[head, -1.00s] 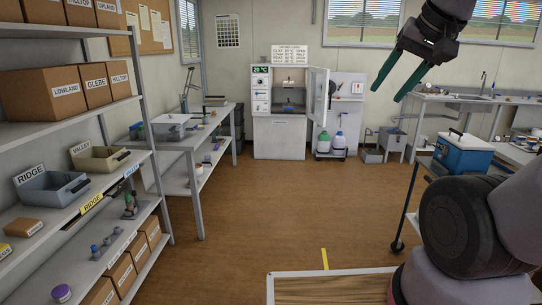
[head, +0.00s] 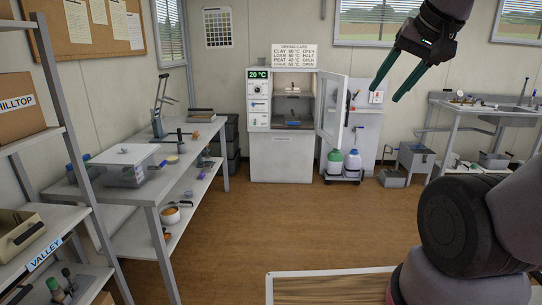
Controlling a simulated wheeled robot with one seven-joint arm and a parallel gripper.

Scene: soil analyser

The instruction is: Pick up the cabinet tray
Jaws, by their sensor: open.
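The drying cabinet (head: 283,160) stands against the back wall, with a green display reading 20 °C. Its glass door (head: 332,108) is swung open to the right.
Bottles on a trolley (head: 343,178) stand right of the cabinet. A sink bench (head: 462,108) is at right. The brown floor (head: 240,230) ahead is clear.

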